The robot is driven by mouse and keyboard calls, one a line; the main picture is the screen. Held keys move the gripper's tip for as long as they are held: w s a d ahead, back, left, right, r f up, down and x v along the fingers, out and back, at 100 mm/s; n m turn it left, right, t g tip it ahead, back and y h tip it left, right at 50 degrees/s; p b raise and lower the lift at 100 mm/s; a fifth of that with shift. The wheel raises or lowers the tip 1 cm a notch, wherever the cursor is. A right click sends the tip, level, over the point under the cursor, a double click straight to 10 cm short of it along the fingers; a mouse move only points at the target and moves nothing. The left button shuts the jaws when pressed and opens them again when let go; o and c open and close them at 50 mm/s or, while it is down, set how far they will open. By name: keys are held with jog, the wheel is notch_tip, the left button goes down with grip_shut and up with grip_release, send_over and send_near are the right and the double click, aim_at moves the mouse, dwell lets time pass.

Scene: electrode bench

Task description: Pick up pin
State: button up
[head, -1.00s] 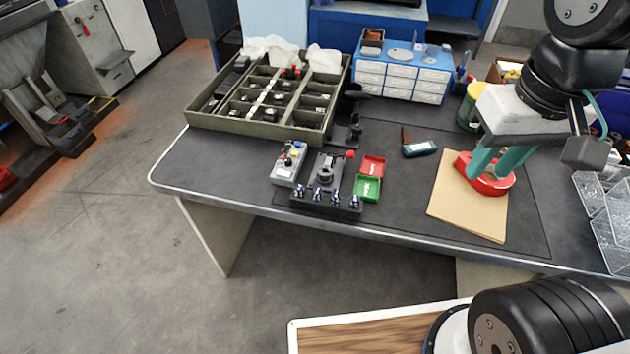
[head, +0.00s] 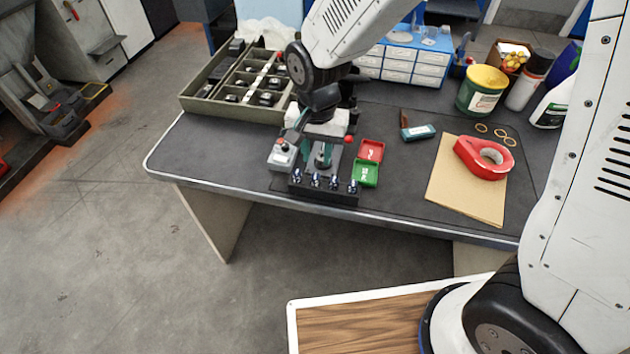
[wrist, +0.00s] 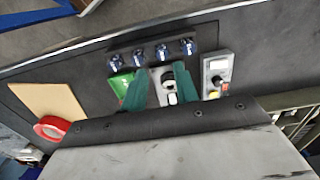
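My gripper (head: 317,152) is over the black fixture (head: 350,197) on the bench, fingers pointing down. In the wrist view its two teal fingers (wrist: 162,95) stand apart, with a gap between the tips. A small black-and-white part (wrist: 168,82) on the fixture shows in that gap; I cannot tell whether it is the pin or whether a finger touches it. Several blue-and-silver knobs (wrist: 162,52) line the fixture's front edge. In the head view my wrist and fingers hide much of the fixture's middle.
A grey control box (head: 281,158) is just left of the fixture. A red tray (head: 371,150) and green tray (head: 365,173) are on its right. A compartment tray (head: 212,107) stands behind. A red tape roll (head: 484,158) lies on brown paper (head: 462,195) at right.

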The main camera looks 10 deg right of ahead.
aim_at(316, 176)
jog(key=f, duration=0.7)
jog(key=shift+w+a+f, duration=0.1)
jog(key=shift+w+f, duration=0.1)
jog(key=shift+f, duration=0.05)
grip_shut()
